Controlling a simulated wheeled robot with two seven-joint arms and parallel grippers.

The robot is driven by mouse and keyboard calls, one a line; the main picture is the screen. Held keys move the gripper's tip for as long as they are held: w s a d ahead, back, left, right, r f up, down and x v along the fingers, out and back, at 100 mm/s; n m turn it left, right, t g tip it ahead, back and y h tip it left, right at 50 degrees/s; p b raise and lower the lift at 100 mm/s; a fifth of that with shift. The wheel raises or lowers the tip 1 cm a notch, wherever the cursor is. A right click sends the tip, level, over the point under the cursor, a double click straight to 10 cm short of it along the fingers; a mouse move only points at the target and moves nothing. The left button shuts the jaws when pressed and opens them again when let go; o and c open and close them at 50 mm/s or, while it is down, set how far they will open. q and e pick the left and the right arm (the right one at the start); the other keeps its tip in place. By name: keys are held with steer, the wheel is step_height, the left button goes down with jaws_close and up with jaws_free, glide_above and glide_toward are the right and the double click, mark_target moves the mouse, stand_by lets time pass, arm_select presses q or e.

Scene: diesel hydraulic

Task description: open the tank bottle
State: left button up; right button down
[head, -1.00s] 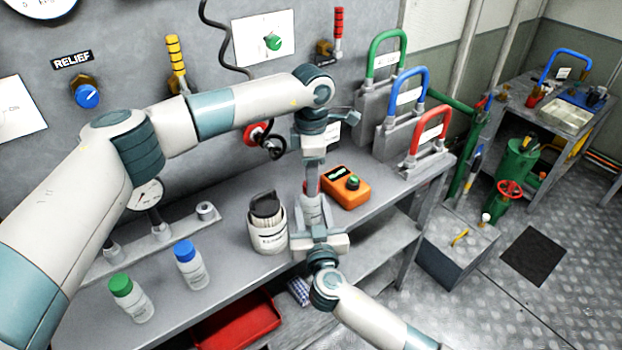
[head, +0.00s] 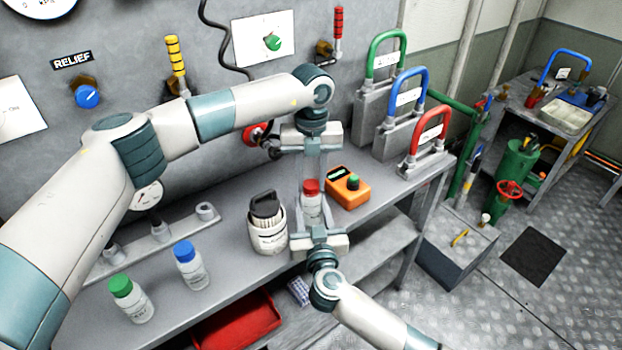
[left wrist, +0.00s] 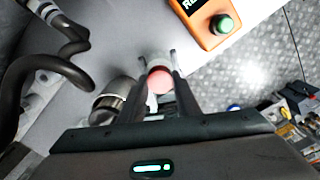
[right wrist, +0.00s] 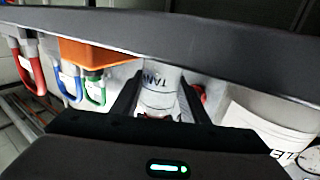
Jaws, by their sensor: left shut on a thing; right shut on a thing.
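The tank bottle (head: 311,207) is white with a red cap (head: 311,186) and stands upright at the bench's front, between my two grippers. My left gripper (head: 311,178) comes from above, fingers pointing down, shut on the red cap; the cap also shows between its fingers in the left wrist view (left wrist: 159,79). My right gripper (head: 313,216) comes from the front and is shut on the bottle body. In the right wrist view, the body with "TANK" lettering (right wrist: 162,84) sits between its fingers. The bottle's base is hidden.
A white tub (head: 268,232) stands just left of the bottle, an orange meter (head: 347,188) just right. Blue-capped (head: 190,265) and green-capped (head: 131,300) bottles stand farther left. Padlock-like blocks with red (head: 428,140), blue and green handles stand at the bench's right end.

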mark_target(311, 183)
arm_select(q)
steer(key=n, duration=1.1)
steer(key=shift+a+r, duration=0.1)
steer(key=shift+w, duration=0.1)
steer(key=shift+r, duration=0.2)
steer(key=shift+r, duration=0.7)
steer(key=shift+r, duration=0.25)
steer(key=shift+r, duration=1.9)
